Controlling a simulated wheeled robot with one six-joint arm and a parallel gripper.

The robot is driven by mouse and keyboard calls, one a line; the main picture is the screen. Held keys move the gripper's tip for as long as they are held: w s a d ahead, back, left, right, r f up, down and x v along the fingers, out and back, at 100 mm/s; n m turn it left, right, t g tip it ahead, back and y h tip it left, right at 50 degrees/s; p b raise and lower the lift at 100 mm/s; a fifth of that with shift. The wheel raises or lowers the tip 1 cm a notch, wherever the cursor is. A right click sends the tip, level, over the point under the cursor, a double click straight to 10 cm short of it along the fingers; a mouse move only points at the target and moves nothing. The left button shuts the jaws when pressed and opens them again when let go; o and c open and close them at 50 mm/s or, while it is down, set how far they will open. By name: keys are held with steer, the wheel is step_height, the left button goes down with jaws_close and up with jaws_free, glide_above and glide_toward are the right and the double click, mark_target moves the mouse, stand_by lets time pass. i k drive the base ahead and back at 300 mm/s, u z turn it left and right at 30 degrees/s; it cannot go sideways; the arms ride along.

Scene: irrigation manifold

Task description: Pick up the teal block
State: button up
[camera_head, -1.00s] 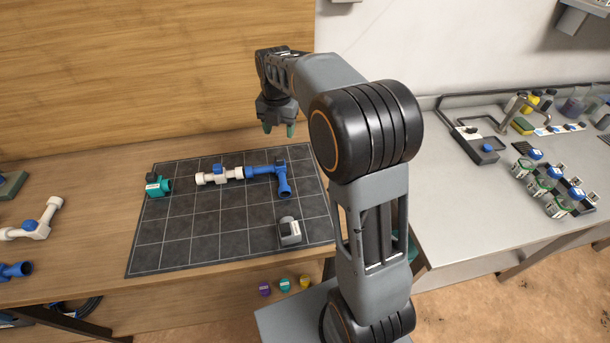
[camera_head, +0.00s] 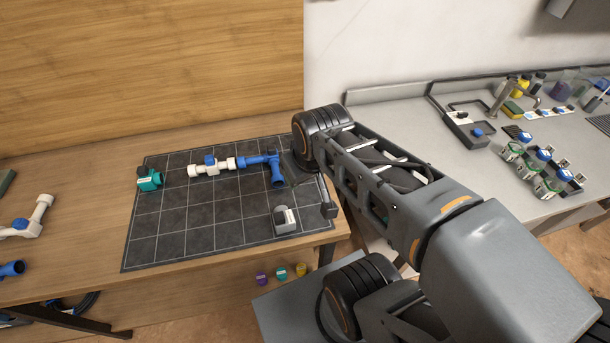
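A small teal block (camera_head: 281,273) sits between a purple block (camera_head: 262,279) and a yellow block (camera_head: 301,269), low in front of the workbench's front edge. What it rests on is not clear. A teal fitting with a dark knob (camera_head: 149,179) stands at the left of the dark gridded mat (camera_head: 160,245). My arm reaches in from the lower right, its far joint over the mat's right edge.
White and blue joined pipes (camera_head: 225,166) and a grey block-like part (camera_head: 286,220) lie on the mat. White pipe fittings (camera_head: 27,221) lie at the bench's left. A grey counter (camera_head: 420,130) at right holds jars and tools. The mat's lower middle is clear.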

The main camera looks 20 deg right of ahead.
mark_target(149, 180)
steer(key=u, duration=0.05)
steer(key=k, duration=0.5)
steer(key=u, duration=2.5)
steer(key=i, duration=1.8)
steer(key=z, duration=2.95)
steer(key=i, duration=0.5)
